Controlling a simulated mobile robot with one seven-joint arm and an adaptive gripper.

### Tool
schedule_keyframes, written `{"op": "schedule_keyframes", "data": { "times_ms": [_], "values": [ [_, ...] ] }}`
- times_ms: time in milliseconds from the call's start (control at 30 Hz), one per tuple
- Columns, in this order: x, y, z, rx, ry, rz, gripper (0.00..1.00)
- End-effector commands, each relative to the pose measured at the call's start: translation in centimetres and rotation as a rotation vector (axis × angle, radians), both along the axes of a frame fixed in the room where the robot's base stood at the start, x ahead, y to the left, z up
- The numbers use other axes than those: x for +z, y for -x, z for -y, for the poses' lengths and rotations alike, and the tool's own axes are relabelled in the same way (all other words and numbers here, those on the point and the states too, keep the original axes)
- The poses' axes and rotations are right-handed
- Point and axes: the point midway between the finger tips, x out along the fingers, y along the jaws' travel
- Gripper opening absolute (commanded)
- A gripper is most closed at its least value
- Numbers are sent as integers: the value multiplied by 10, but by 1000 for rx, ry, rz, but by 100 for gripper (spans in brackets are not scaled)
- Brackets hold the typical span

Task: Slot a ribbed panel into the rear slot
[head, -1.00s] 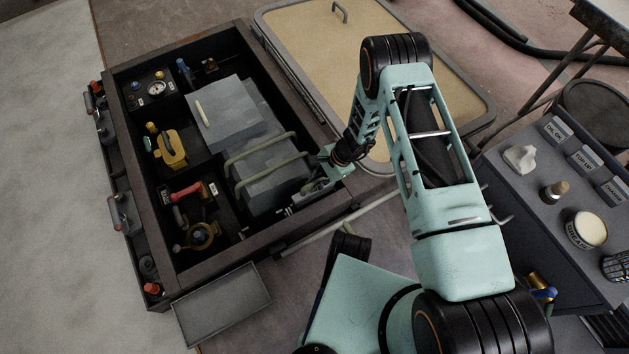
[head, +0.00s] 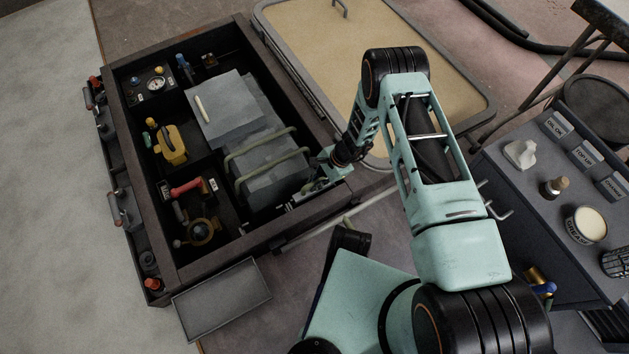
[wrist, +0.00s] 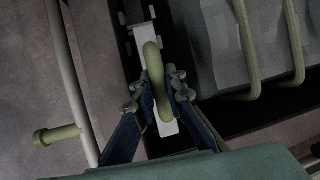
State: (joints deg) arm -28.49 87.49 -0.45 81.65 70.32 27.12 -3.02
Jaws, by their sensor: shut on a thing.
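My gripper (wrist: 156,86) is shut on an olive loop handle (wrist: 150,58) in the wrist view. Under the handle is a narrow pale piece with notched edges (wrist: 167,128). It looks like the ribbed panel seen nearly edge-on; most of its face is hidden. In the head view my gripper (head: 328,166) is at the right inner side of the dark compartmented box (head: 205,262), near its front right corner. I cannot make out the rear slot, or whether the panel is in a slot.
Grey blocks with two olive bar handles (head: 262,152) sit close left of my gripper. A flat grey lid with a cream handle (head: 232,122) lies behind them. Several tools and fittings fill the left compartments. A shallow grey tray (head: 222,300) lies in front of the box.

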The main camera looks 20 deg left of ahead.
Motion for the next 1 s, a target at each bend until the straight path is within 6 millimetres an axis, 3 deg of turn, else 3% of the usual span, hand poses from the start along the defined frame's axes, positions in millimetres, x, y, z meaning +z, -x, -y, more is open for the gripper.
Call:
{"op": "schedule_keyframes", "data": {
  "times_ms": [1000],
  "values": [
    [-36,0,0,-1,0,0,0]
  ]
}}
